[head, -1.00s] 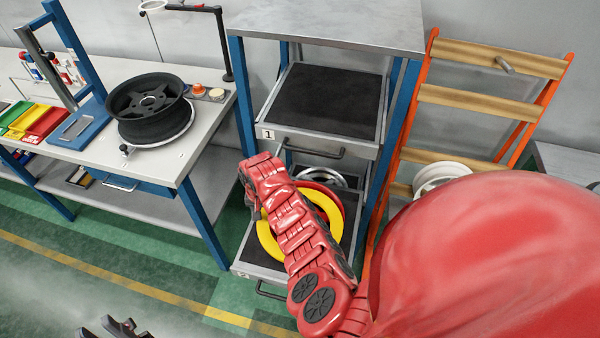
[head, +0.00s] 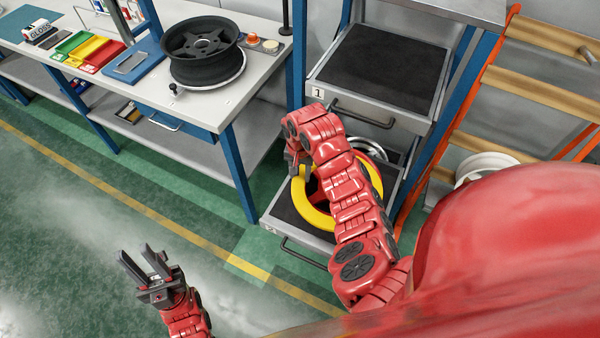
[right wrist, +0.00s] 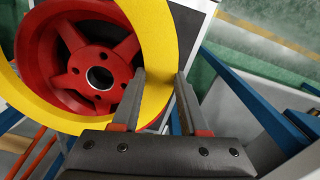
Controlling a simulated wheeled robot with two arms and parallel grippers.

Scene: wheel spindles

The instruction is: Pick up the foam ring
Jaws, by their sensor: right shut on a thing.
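The yellow foam ring (head: 313,216) is at the lower drawer (head: 284,212) of the cabinet, partly hidden by my right arm. A red wheel (head: 320,187) shows through its opening. My right gripper (head: 298,170) is at the ring's left edge. In the right wrist view the gripper (right wrist: 161,78) has its fingers on either side of the ring's band (right wrist: 156,45), shut on it, and the red spoked wheel (right wrist: 95,75) lies right behind. My left gripper (head: 143,268) is open and empty above the floor, well left of the drawer.
The upper drawer (head: 383,70), marked 1, sticks out above the lower one. A workbench (head: 215,112) with a black wheel (head: 203,50) stands to the left. An orange rack (head: 470,100) with a white wheel (head: 484,166) is on the right. The green floor is clear.

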